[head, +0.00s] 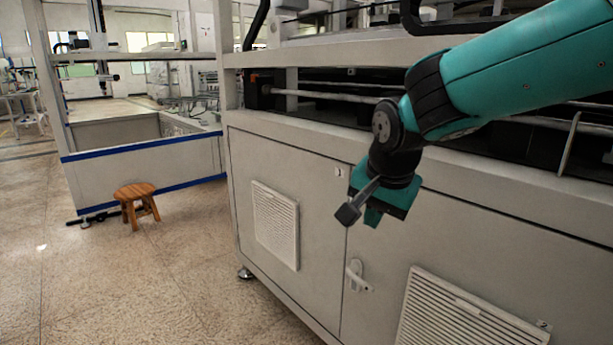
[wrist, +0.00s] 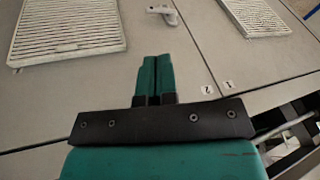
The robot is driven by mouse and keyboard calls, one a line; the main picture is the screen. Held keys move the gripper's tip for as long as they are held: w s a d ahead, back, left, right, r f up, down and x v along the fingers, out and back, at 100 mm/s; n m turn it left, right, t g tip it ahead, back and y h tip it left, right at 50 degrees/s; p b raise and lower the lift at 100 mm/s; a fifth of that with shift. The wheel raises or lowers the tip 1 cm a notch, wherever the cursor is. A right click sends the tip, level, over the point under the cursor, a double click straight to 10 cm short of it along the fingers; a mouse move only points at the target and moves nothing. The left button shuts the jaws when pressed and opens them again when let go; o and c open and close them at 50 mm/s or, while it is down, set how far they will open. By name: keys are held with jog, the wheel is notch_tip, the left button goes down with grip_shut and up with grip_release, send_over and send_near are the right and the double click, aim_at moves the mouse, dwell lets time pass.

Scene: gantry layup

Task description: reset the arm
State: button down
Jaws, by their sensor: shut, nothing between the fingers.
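My teal arm reaches in from the right of the head view, in front of a large grey machine cabinet (head: 300,160). My gripper (head: 373,218) hangs at its end, pointing down, before the cabinet doors. In the wrist view, the two teal fingers of my gripper (wrist: 154,62) lie side by side, shut, with nothing held. Beyond them are the cabinet doors, with a light door handle (wrist: 163,14). The fingers appear apart from the doors, but the exact gap is hard to tell.
The cabinet has vent grilles (head: 275,224) and a handle (head: 356,276). Above the doors runs an open bay with a rail (head: 335,97). A wooden stool (head: 136,204) stands left on open floor (head: 130,275). A low blue-striped enclosure (head: 140,170) is behind it.

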jog(key=s+d+n+g+y+p, duration=0.3)
jog(key=s+n, duration=1)
jog(key=s, duration=1.3)
notch_tip(320, 180, up, 24)
jog(key=g+p, duration=0.1)
jog(key=p, duration=2.1)
jog(key=shift+d+y, duration=0.15)
jog(key=shift+y, duration=0.15)
